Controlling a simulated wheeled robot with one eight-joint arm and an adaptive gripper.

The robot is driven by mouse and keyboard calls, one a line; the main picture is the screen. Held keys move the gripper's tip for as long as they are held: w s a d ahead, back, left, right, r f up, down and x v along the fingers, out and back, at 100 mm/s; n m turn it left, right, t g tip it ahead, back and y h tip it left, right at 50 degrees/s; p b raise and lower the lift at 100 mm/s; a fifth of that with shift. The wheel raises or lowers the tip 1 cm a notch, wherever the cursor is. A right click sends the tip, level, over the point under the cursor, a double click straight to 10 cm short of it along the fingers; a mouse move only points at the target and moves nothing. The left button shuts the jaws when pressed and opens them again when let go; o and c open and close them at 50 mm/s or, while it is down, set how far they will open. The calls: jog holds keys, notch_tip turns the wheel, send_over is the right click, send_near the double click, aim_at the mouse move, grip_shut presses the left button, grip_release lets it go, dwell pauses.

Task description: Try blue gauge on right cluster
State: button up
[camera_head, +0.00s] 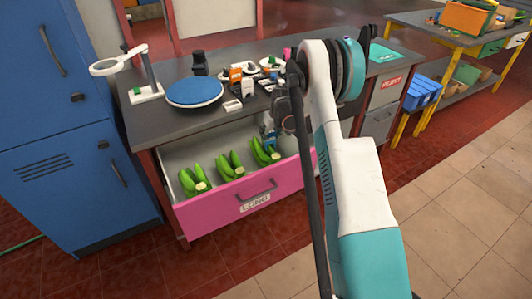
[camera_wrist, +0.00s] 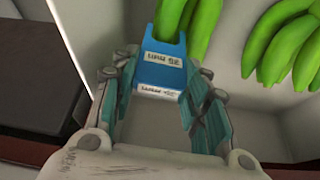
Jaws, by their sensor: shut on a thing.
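The right cluster (camera_head: 265,152) is a bunch of green bananas in the open drawer, the rightmost of three in the head view. My gripper (camera_head: 268,138) is just above and beside it. In the wrist view my gripper (camera_wrist: 162,82) is shut on the blue gauge (camera_wrist: 165,52), a forked blue plate with white labels. The gauge's far end overlaps green fingers (camera_wrist: 190,12), apparently of the right cluster; I cannot tell whether they touch. Another green cluster (camera_wrist: 288,45) lies to the right there. My arm hides the drawer's right part in the head view.
The drawer (camera_head: 255,204) has a pink front. The middle (camera_head: 230,166) and left (camera_head: 193,180) clusters lie inside. The bench above carries a blue round pad (camera_head: 195,91), a magnifier (camera_head: 148,90) and small items. Blue cabinets stand left.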

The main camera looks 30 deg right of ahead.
jog(key=shift+r+p, duration=1.6)
jog(key=shift+r, duration=2.05)
